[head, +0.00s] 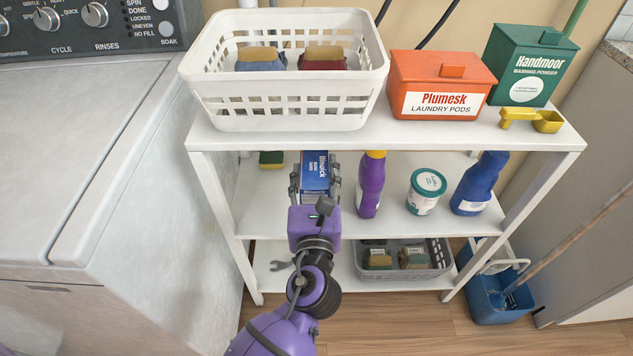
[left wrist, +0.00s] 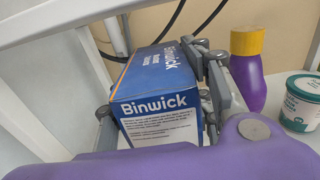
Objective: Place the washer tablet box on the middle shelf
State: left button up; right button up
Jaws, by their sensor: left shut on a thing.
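The washer tablet box is a blue and white box marked Binwick (head: 315,170); it also shows large in the left wrist view (left wrist: 155,85). My left gripper (head: 315,183) is shut on the box, with a finger on each side of it. The box is at the middle shelf (head: 270,215), under the top board, left of the purple bottle. I cannot tell whether its underside touches the shelf. My right gripper is not in view.
On the middle shelf stand a purple bottle (head: 370,185), a white and green tub (head: 426,191), a blue bottle (head: 479,184) and a sponge (head: 271,159). Above are a white basket (head: 285,121), an orange box (head: 440,84) and a green box (head: 528,65). A grey basket (head: 405,272) is below.

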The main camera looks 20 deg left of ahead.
pick_arm(q)
jog(key=w+a+f, duration=0.2)
jog(key=w+a, duration=0.1)
jog(key=shift+w+f+b, duration=0.1)
jog(key=shift+w+b, duration=0.2)
jog(key=shift+b, duration=0.1)
jog(key=w+a+f+b, duration=0.3)
jog(key=f+b, duration=0.2)
jog(key=f, duration=0.4)
jog(key=shift+w, duration=0.3)
jog(key=o, duration=1.3)
jog(key=shift+f, duration=0.1)
jog(key=shift+o, duration=0.6)
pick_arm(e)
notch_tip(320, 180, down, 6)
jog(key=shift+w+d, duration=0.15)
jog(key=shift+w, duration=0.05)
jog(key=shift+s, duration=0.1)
